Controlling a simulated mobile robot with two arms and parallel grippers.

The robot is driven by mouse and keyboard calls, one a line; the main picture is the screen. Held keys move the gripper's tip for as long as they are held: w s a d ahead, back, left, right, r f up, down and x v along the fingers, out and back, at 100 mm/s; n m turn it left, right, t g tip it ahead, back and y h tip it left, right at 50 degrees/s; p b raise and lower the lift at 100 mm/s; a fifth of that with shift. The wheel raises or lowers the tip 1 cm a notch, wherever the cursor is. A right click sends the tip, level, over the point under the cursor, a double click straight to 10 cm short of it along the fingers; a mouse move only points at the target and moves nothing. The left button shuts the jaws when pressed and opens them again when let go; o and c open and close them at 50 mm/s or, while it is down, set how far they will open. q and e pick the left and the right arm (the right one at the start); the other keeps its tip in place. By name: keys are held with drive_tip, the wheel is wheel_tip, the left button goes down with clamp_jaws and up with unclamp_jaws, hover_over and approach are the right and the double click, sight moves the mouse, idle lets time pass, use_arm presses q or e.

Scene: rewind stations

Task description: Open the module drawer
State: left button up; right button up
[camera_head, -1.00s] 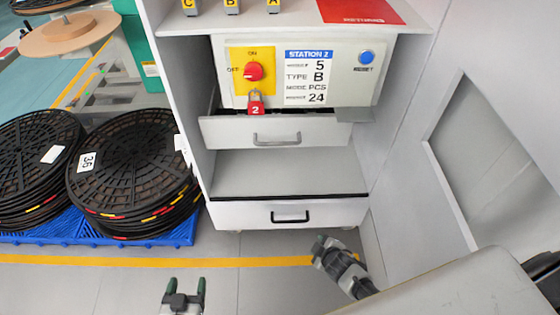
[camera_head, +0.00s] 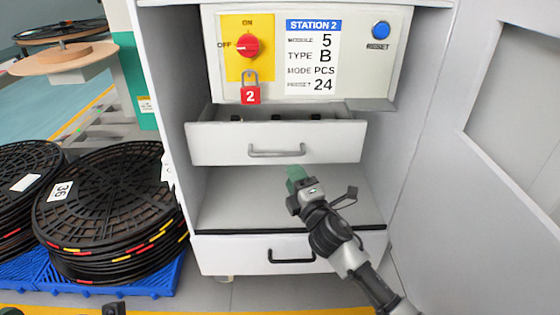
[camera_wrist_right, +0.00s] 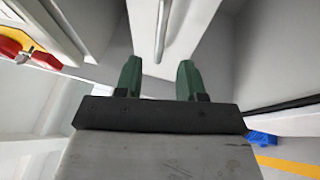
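The upper drawer (camera_head: 225,150), with a grey bar handle (camera_head: 276,154), sits under the station panel. It stands partly out, and its top shows dark items inside. My right gripper (camera_head: 298,176) is just below and in front of this handle, to its right. In the right wrist view, the two green fingers (camera_wrist_right: 158,78) are apart with nothing between them, and a metal bar handle (camera_wrist_right: 161,30) lies beyond their tips. Only a small dark part, likely of my left gripper (camera_head: 115,308), shows at the bottom edge; its fingers cannot be made out.
A lower drawer (camera_head: 220,255) with a black handle is below an open shelf (camera_head: 235,205). A red padlock (camera_head: 250,94) hangs under the red switch (camera_head: 246,45). Black reels (camera_head: 105,200) stand on a blue pallet (camera_head: 150,280) at left.

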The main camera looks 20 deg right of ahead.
sight(280, 153)
drive_tip(key=b+x, duration=0.2)
drive_tip(key=x, duration=0.6)
drive_tip(key=shift+w+f, duration=0.1)
drive_tip(key=shift+w, duration=0.4)
drive_tip(key=shift+c, duration=0.4)
clamp_jaws()
